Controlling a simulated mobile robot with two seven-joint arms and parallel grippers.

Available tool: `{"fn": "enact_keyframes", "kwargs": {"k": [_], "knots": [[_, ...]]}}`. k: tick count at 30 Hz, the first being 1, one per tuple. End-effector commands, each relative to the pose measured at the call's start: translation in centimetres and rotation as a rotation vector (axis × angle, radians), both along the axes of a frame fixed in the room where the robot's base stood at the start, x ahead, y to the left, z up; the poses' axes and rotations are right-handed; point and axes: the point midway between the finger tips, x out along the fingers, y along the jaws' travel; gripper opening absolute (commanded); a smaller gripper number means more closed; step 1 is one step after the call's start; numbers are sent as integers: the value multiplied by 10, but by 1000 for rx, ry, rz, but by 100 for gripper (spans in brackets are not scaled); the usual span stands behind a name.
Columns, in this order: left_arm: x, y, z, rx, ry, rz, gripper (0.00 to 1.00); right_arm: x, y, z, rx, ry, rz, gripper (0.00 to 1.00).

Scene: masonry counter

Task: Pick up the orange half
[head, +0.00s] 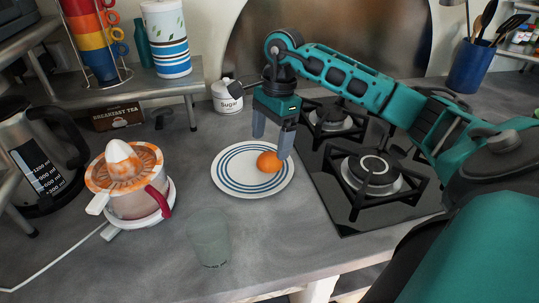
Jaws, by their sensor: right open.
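The orange half (268,162) lies on the right side of a white plate (227,180) with blue rings, on the grey counter. My right gripper (271,147) reaches in from the right and points down over the plate. It is open and empty, with its fingers spread above and beside the orange half. One finger is close to the orange's right edge; I cannot tell whether it touches. My left gripper is not in view.
An orange-and-white juicer (126,178) stands left of the plate. A clear glass (211,243) stands in front of it. A black gas hob (345,215) lies to the right. A white sugar pot (227,97) stands behind.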

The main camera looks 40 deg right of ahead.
Motion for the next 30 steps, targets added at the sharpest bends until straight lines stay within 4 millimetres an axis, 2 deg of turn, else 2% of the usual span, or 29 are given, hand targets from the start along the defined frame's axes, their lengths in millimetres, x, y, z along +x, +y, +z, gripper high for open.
{"fn": "enact_keyframes", "kwargs": {"k": [7, 17, 30], "knots": [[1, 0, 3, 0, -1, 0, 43, -4, 3, -34, 0, 4, 2, 87], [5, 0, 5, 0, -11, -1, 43, -4, 3, -41, -2, 0, 2, 87], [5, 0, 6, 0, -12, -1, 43, -4, 3, -40, -2, 1, 1, 44]]}}
